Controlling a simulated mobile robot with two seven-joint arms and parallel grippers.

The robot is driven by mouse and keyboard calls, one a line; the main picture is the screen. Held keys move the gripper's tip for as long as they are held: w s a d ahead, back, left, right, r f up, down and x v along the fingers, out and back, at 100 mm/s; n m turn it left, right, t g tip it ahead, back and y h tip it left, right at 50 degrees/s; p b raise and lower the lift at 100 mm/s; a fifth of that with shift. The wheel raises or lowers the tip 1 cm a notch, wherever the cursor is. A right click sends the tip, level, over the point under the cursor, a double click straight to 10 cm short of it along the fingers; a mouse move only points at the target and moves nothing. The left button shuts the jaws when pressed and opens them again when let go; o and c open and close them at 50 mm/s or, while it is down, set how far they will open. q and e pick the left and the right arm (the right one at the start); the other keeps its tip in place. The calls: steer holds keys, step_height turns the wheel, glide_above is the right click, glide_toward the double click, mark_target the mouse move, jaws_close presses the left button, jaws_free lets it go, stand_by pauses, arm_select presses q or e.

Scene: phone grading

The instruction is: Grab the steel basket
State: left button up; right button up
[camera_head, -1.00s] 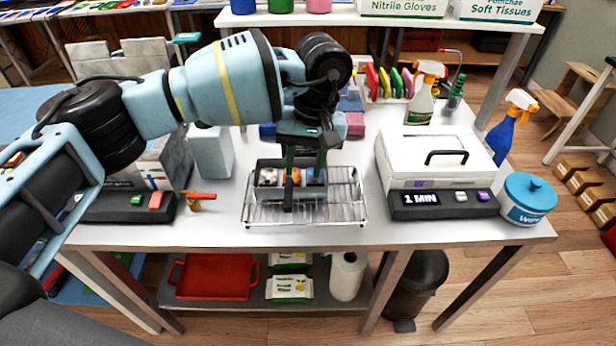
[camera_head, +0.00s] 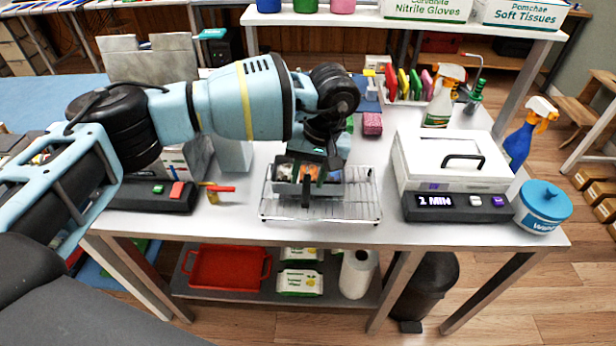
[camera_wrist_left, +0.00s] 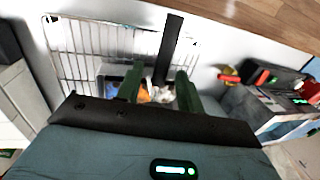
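A small grey steel basket (camera_head: 285,188) with a dark upright handle (camera_wrist_left: 168,48) stands on a wire rack (camera_head: 352,208) at the middle of the white table. Small orange, blue and white items lie in it. My left gripper (camera_head: 307,170) points down over the basket. In the left wrist view, its two green fingers (camera_wrist_left: 160,88) are spread, with clear space between them, and the handle shows beyond them, roughly in line with the gap. I cannot tell whether they touch the basket. My right gripper is in neither view.
A white lidded device (camera_head: 452,160) with a lit panel and a blue tub (camera_head: 541,205) stand on the right. Spray bottles (camera_head: 442,97) stand behind. The table's front edge is clear.

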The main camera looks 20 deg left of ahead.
arm_select(q)
steer(key=shift+a+f, duration=0.25)
steer(key=shift+f, duration=0.8)
jaws_close()
steer(key=shift+r, duration=0.1)
